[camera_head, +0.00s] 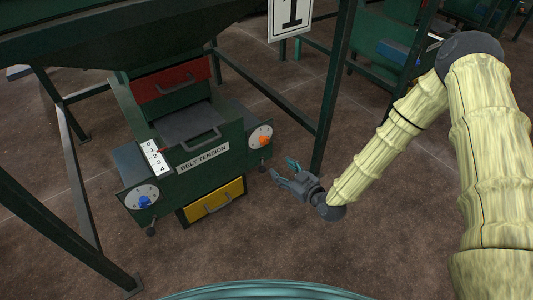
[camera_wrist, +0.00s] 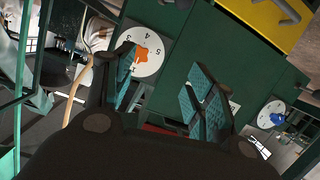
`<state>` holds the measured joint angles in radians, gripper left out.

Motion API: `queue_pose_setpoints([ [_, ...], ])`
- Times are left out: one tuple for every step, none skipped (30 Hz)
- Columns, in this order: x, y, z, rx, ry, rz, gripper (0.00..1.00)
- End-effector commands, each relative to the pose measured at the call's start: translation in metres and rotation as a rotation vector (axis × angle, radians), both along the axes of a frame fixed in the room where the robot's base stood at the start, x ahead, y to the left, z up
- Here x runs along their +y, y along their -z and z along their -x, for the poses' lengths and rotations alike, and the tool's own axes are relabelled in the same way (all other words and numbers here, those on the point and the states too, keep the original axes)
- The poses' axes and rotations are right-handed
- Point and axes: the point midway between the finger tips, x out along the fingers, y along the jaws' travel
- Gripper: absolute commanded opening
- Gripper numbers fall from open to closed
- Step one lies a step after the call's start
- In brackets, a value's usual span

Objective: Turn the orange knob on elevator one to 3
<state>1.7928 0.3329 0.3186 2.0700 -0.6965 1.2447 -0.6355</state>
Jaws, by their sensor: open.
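The orange knob (camera_head: 264,140) sits on a white numbered dial (camera_head: 255,132) at the right end of the green belt tension machine, under the "1" sign (camera_head: 291,12). The knob also shows in the wrist view (camera_wrist: 141,55), beyond my left finger, with figures such as 3, 4 and 5 around it. Which figure it points at is hard to tell. My gripper (camera_head: 283,168) is open and empty, to the right of and slightly below the dial in the head view. In the wrist view, the two teal-padded fingers (camera_wrist: 160,70) are spread apart; the left one partly covers the dial.
A blue knob (camera_head: 144,202) on another dial is at the machine's left end. A yellow drawer (camera_head: 214,200) is below and a red one (camera_head: 172,82) above. A dark green post (camera_head: 334,85) stands behind my gripper. The brown floor in front is clear.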

Motion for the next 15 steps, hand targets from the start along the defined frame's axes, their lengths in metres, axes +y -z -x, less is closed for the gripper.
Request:
queue_pose_setpoints([
  [0.0, 0.012, -0.01, -0.045, -0.002, -0.004, 0.55],
  [0.0, 0.012, -0.015, -0.074, -0.004, -0.007, 0.55],
  [0.0, 0.011, -0.021, -0.11, -0.007, -0.008, 0.55],
  [0.001, 0.01, -0.025, -0.134, -0.009, -0.011, 0.55],
  [0.001, 0.009, -0.029, -0.158, -0.01, -0.012, 0.55],
  [0.001, 0.008, -0.034, -0.186, -0.012, -0.012, 0.55],
  [0.001, 0.007, -0.037, -0.205, -0.013, -0.013, 0.55],
  [0.001, 0.006, -0.04, -0.222, -0.013, -0.015, 0.55],
  [0.0, 0.004, -0.043, -0.241, -0.013, -0.015, 0.55],
  [0.0, 0.003, -0.045, -0.255, -0.014, -0.016, 0.55],
  [0.001, 0.002, -0.046, -0.264, -0.014, -0.016, 0.55],
  [0.001, 0.001, -0.047, -0.274, -0.016, -0.017, 0.55],
  [0.001, 0.0, -0.048, -0.28, -0.015, -0.017, 0.55],
  [0.001, 0.0, -0.049, -0.285, -0.016, -0.016, 0.55],
  [0.002, -0.001, -0.051, -0.288, -0.016, -0.017, 0.55],
])
